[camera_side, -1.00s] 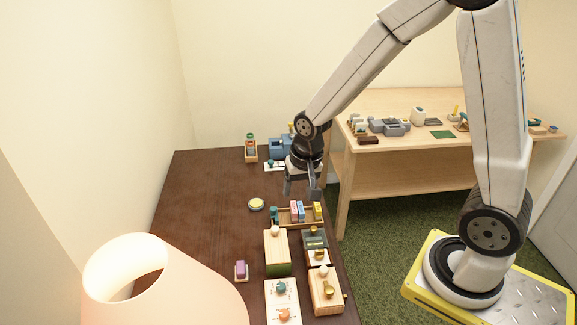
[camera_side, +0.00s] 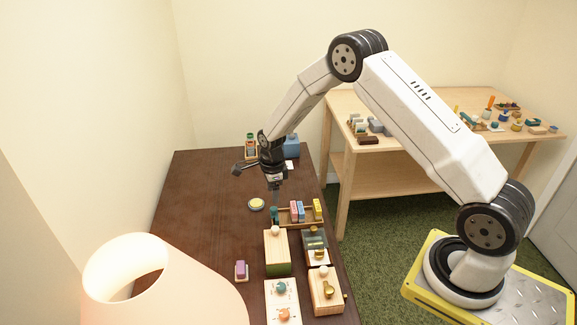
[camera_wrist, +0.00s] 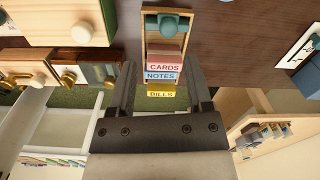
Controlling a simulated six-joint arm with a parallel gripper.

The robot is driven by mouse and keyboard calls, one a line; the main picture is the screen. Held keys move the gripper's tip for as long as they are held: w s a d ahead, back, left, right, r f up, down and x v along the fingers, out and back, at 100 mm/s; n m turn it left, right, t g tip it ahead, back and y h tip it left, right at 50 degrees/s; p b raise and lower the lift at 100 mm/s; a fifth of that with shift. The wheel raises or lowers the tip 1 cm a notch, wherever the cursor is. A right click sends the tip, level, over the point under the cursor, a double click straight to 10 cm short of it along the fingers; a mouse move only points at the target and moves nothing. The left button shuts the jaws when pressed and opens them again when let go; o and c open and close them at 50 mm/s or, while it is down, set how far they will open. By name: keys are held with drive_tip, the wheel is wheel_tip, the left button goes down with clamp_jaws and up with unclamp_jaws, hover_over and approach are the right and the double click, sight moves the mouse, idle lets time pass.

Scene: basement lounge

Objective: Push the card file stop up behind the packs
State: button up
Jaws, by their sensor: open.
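The card file (camera_side: 287,225) is a shallow wooden tray near the dark table's right side. Its teal stop (camera_side: 274,214) stands at the left end, apart from the packs. A pink pack (camera_side: 294,209), a blue pack (camera_side: 301,212) and a yellow pack (camera_side: 317,209) stand to its right. In the wrist view the teal stop (camera_wrist: 167,22) is at the top, and the packs read CARDS (camera_wrist: 164,67), NOTES (camera_wrist: 161,77) and BILLS (camera_wrist: 161,94). My gripper (camera_side: 275,191) is open and empty, pointing down above the stop end. In the wrist view its fingers (camera_wrist: 160,75) are apart.
A green-sided wooden box (camera_side: 276,254) and other knobbed boxes (camera_side: 325,290) stand close in front of the card file. A blue object (camera_side: 291,146) is at the back. The table's left half is mostly clear.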

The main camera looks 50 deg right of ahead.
sight(274, 214)
drive_tip(key=shift+w+d+f+m, duration=0.25)
drive_tip(key=shift+f+m, duration=0.3)
drive_tip(key=shift+w+d+f+m, duration=0.2)
drive_tip(key=shift+w+f+m, duration=0.05)
drive_tip(key=shift+f+m, duration=0.3)
drive_tip(key=shift+f, duration=0.2)
